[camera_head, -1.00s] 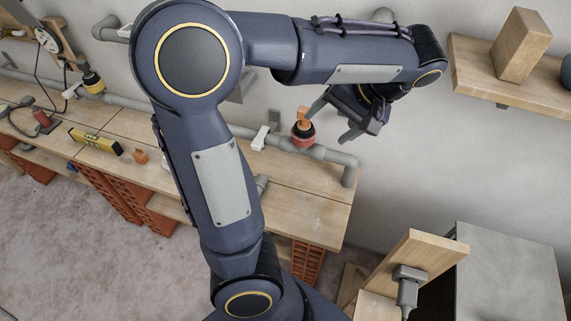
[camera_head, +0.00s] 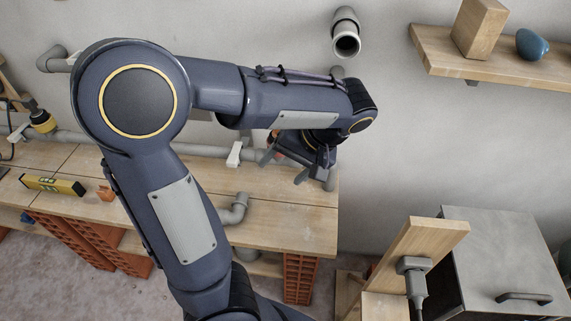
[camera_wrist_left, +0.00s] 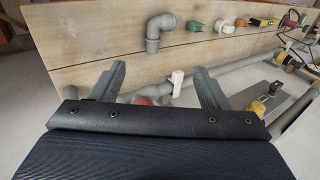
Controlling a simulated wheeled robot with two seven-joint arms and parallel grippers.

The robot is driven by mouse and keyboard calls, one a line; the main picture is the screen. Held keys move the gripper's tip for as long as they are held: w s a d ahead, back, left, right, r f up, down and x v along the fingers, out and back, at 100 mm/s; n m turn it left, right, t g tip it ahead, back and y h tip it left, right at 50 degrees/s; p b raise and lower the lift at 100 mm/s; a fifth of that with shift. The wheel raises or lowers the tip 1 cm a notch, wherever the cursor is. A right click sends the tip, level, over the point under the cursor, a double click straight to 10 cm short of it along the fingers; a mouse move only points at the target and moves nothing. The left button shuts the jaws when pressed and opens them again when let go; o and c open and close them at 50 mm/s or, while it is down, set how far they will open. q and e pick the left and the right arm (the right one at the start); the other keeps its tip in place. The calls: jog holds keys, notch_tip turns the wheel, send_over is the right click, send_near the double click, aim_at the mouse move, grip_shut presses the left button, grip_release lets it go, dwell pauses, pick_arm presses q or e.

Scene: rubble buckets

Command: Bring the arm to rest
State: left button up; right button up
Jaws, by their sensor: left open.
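My left arm crosses the head view from the bottom, bends at a large round joint and reaches right above the workbench (camera_head: 290,226). My left gripper (camera_head: 283,171) hangs at the end of it, in front of the pipe along the wall. Its fingers are apart. In the left wrist view the two fingers (camera_wrist_left: 158,82) stand spread with nothing held between them. A red valve part on the pipe is mostly hidden behind the gripper in the head view. My right gripper is not in view.
A yellow level (camera_head: 53,186), an orange block (camera_head: 106,193) and a grey pipe elbow (camera_head: 236,208) lie on the bench. A wooden shelf (camera_head: 490,62) holds a wooden block (camera_head: 478,28) and a blue object (camera_head: 532,44). A grey metal box (camera_head: 500,255) stands at lower right.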

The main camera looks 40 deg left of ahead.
pick_arm(q)
jog(key=s+d+m+t+h, duration=0.4)
jog(key=s+d+t+h, duration=0.4)
jog(key=s+h, duration=0.1)
jog(key=shift+s+f, duration=0.4)
jog(key=shift+s, duration=0.05)
